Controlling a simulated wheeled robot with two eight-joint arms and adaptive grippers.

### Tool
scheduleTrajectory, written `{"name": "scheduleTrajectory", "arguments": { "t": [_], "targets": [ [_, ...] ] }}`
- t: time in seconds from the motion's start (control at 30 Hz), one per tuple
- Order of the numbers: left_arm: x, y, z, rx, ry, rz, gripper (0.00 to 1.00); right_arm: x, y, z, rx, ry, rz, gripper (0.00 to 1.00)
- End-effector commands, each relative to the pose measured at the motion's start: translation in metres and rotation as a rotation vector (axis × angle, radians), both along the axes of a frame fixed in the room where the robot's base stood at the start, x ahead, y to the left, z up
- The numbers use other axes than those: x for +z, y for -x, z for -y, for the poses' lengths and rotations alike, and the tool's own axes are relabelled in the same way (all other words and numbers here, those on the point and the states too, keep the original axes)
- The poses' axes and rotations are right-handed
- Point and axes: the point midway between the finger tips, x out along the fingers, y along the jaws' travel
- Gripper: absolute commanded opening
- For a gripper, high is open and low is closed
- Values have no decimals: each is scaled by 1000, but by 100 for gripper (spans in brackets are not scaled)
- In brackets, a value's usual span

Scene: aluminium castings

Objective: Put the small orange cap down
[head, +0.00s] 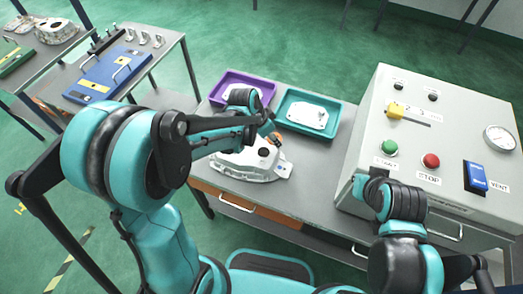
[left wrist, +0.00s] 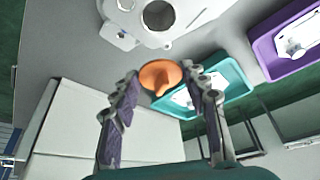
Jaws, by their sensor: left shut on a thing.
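The small orange cap (left wrist: 160,76) is between the fingertips of my left gripper (left wrist: 160,80) in the left wrist view, and the gripper is shut on it. In the head view a little of the cap (head: 277,138) shows below my left gripper (head: 270,130), above the aluminium casting (head: 245,163) or beside its top; the height gap is hard to tell. The casting's round hole shows in the left wrist view (left wrist: 160,14), apart from the cap. My right gripper (head: 362,186) is by the front of the control box, and its fingers are not clear.
A purple tray (head: 223,82) and a teal tray (head: 337,121), each with a light metal part, stand behind the casting. The grey control box (head: 440,115) with buttons and a gauge fills the right side. A blue fixture (head: 105,77) lies on the left table.

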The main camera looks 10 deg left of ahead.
Motion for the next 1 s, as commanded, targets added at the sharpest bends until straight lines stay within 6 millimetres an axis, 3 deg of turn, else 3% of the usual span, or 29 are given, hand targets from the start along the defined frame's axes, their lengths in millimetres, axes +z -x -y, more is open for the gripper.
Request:
{"name": "scheduleTrajectory", "arguments": {
  "t": [0.1, 0.23, 0.37, 0.6, 1.0],
  "targets": [
    [-15, 9, -21, 5, 1, 0, 34, -8, 0, 0, 0, 0, 0, 0],
    [-21, 15, -31, 2, 1, 1, 34, -10, 0, 0, 0, 0, 0, 0],
    [-28, 16, -33, 0, 0, 0, 34, -13, 0, 0, 0, 0, 0, 0],
    [-62, 15, -33, 1, 1, 0, 34, -28, 0, 0, 0, 0, 0, 0],
    [-67, 16, -33, 1, -1, 0, 35, -32, 0, 0, 0, 0, 0, 0]
  ]
}}
